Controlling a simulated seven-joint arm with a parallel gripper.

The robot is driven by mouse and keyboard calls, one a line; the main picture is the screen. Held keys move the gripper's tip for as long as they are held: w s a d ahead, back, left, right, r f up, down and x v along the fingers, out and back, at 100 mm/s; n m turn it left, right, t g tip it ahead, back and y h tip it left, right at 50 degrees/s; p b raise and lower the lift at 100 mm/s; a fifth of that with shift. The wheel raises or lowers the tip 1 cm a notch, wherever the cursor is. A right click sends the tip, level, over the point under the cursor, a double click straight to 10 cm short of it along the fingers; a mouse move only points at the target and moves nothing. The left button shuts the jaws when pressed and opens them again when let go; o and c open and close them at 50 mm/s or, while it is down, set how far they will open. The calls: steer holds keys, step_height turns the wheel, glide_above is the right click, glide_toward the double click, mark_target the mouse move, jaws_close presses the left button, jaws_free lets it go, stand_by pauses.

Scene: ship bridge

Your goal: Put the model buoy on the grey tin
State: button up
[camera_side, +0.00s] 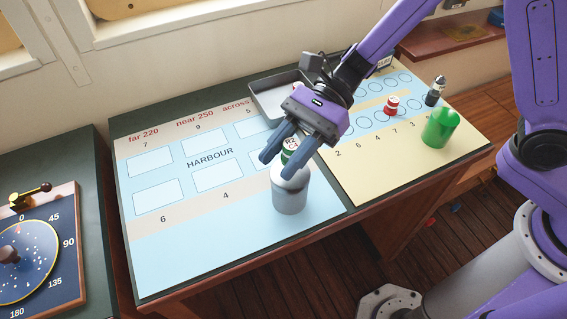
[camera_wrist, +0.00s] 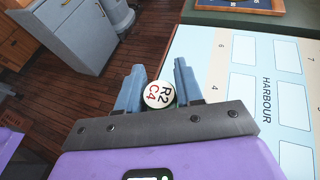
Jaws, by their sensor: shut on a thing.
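The model buoy is a small green piece with a white round top marked "R2 C4" (camera_wrist: 159,94). My gripper (camera_wrist: 158,78) is shut on it, one blue finger on each side. In the side view the buoy (camera_side: 290,147) shows between the fingers of my gripper (camera_side: 277,165), partly hidden by them. The grey tin (camera_side: 290,197) stands upright on the blue chart, just under the fingertips. One finger covers part of its top, and I cannot tell whether the buoy touches it. The tin does not show in the wrist view.
A grey tray (camera_side: 262,103) lies behind my gripper. On the right board stand a red piece (camera_side: 391,105), a dark bottle-shaped piece (camera_side: 434,93) and a large green domed piece (camera_side: 440,129). The chart's left side is clear. The table's front edge is close to the tin.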

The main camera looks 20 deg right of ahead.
steer(key=shift+f, duration=1.6)
steer(key=shift+f, duration=0.15)
steer(key=o, duration=1)
steer(key=v, duration=1.2)
